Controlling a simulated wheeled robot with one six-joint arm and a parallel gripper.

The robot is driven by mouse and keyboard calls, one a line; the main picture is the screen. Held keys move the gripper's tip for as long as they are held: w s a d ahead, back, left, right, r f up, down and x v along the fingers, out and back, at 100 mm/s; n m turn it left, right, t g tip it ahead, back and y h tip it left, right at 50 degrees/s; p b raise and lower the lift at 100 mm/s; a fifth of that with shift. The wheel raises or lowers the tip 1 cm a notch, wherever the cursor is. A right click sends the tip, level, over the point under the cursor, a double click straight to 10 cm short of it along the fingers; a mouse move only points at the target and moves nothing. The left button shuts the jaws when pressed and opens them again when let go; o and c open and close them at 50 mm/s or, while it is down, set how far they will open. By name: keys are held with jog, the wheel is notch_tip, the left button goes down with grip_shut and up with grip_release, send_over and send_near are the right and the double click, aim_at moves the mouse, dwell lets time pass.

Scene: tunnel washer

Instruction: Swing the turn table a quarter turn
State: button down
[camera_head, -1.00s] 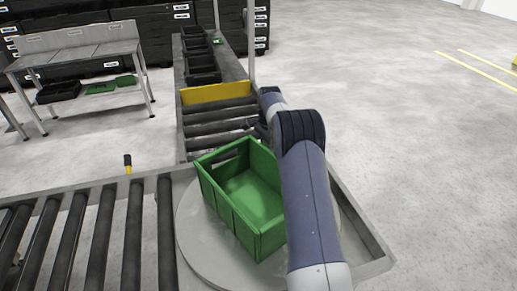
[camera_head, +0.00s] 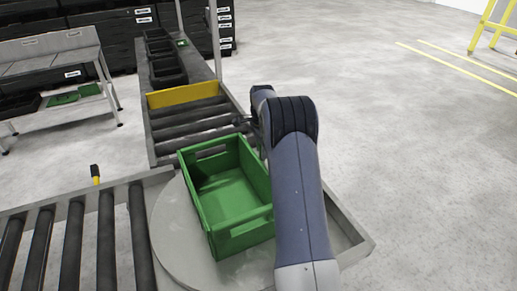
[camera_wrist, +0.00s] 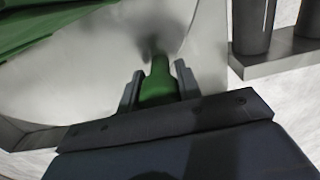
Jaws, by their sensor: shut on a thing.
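The turn table (camera_head: 168,245) is a pale grey round plate in a metal frame at the roller corner. A green open crate (camera_head: 194,205) sits on it, empty, with its long sides almost in line with the far roller lane. In the wrist view, my gripper (camera_wrist: 158,72) has its two grey fingers on either side of a green, knob-like handle (camera_wrist: 158,88) and is shut on it. The crate shows at the upper left there, apart from the fingers. In the head view my arm hides the handle and most of the gripper, at the crate's far right.
A roller lane (camera_head: 75,240) meets the turn table at the left. A far roller lane (camera_head: 190,120) leads away, with a yellow bar (camera_head: 183,94) across it and black crates (camera_head: 165,65) beyond. A bench (camera_head: 50,60) stands at the left.

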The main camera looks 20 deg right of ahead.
jog(key=shift+s+d, duration=0.1)
jog(key=shift+d, duration=0.05)
jog(key=c, duration=1)
grip_release()
jog(key=shift+d, duration=0.1)
jog(key=shift+r, duration=0.3)
notch_tip(320, 180, up, 10)
jog(key=shift+r+b, duration=0.1)
jog(key=shift+b, duration=0.5)
notch_tip(320, 180, down, 11)
jog(key=shift+r+p, duration=0.1)
jog(key=shift+p, duration=0.55)
jog(key=shift+a, duration=0.3)
